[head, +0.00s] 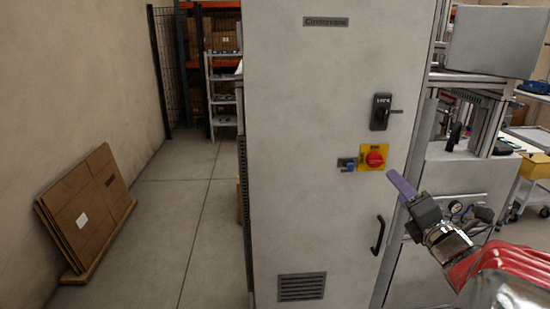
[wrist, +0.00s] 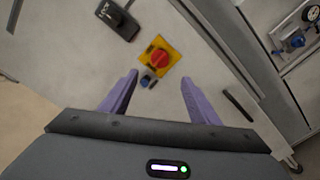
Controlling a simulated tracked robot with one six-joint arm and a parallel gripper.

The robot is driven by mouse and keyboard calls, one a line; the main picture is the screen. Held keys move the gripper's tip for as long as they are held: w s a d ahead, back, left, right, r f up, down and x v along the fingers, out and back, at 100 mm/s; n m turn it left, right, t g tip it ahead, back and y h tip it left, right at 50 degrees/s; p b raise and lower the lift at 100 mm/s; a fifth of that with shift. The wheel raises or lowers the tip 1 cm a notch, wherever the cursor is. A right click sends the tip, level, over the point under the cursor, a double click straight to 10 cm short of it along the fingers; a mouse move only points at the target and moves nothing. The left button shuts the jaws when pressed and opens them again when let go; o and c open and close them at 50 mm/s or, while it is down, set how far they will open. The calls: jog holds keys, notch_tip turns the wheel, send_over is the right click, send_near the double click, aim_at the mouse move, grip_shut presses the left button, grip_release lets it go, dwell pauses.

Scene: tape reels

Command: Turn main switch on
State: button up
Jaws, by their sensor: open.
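The main switch (head: 375,157) is a red rotary knob on a yellow plate, on the front of a tall grey cabinet (head: 310,120). In the wrist view the red knob (wrist: 159,58) lies ahead of my fingertips, a little above the gap between them. My gripper (head: 396,183) is to the right of and slightly below the switch, in front of the cabinet. Its two purple fingers (wrist: 159,82) are spread apart with nothing between them. I cannot tell exactly how far the fingertips are from the knob.
A small blue knob (head: 348,165) sits just left of the switch. A black lock handle (head: 381,111) is above it and a door handle (head: 377,235) below. Machinery with a gauge (head: 455,207) stands at the right. Cardboard sheets (head: 88,208) lean on the left wall; the floor between is clear.

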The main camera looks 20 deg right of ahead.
aim_at(377, 163)
jog(key=x, duration=1.4)
jog(key=shift+a, duration=0.1)
jog(key=shift+c, duration=0.5)
jog(key=c, duration=0.9)
